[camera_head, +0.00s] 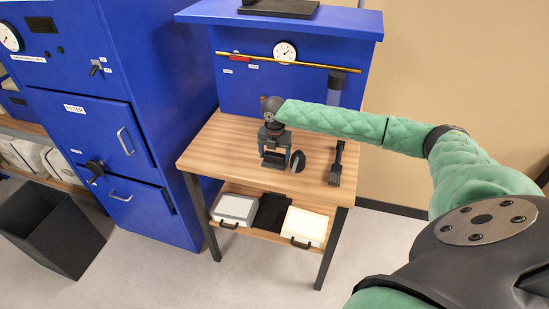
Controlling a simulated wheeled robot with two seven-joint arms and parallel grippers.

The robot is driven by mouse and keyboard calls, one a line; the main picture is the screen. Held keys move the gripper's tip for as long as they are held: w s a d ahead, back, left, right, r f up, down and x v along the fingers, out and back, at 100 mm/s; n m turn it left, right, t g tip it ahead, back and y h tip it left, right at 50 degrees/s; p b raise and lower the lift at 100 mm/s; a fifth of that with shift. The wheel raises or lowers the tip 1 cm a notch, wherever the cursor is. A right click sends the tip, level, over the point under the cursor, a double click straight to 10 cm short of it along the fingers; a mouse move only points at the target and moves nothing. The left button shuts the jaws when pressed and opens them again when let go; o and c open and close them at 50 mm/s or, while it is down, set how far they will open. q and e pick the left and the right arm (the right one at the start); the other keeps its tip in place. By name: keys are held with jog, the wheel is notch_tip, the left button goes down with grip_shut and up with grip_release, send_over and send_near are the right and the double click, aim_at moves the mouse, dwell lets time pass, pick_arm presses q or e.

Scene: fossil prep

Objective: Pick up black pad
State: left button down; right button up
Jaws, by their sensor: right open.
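My right gripper (275,158) hangs over the wooden table (225,140), pointing down with its jaws open. A small black oval piece (297,160) is right beside its right finger; from this angle I cannot tell whether they touch. The oval piece looks thin and partly tilted, and I cannot tell for sure that it is the black pad. Dark parts at the gripper's jaws blend together, so anything between the fingers is hard to make out. My left gripper is not in view.
A black brush-like tool (337,165) lies at the table's right. The lower shelf holds a grey box (236,207), a dark flat item (271,213) and a cream box (304,226). A blue panel with a gauge (285,51) stands behind. The table's left part is clear.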

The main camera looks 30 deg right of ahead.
aim_at(274, 154)
jog(key=shift+f, duration=0.4)
jog(key=c, duration=0.6)
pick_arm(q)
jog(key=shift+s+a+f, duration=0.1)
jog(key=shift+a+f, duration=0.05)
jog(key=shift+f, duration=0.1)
pick_arm(e)
jog(key=shift+c, duration=0.2)
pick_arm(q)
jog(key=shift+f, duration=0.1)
pick_arm(e)
jog(key=shift+r, duration=0.1)
jog(key=shift+r, duration=0.25)
notch_tip(274, 154, up, 8)
jog(key=b, duration=0.3)
jog(key=shift+r+b, duration=0.2)
jog(key=shift+b, duration=0.1)
jog(key=shift+r, duration=0.5)
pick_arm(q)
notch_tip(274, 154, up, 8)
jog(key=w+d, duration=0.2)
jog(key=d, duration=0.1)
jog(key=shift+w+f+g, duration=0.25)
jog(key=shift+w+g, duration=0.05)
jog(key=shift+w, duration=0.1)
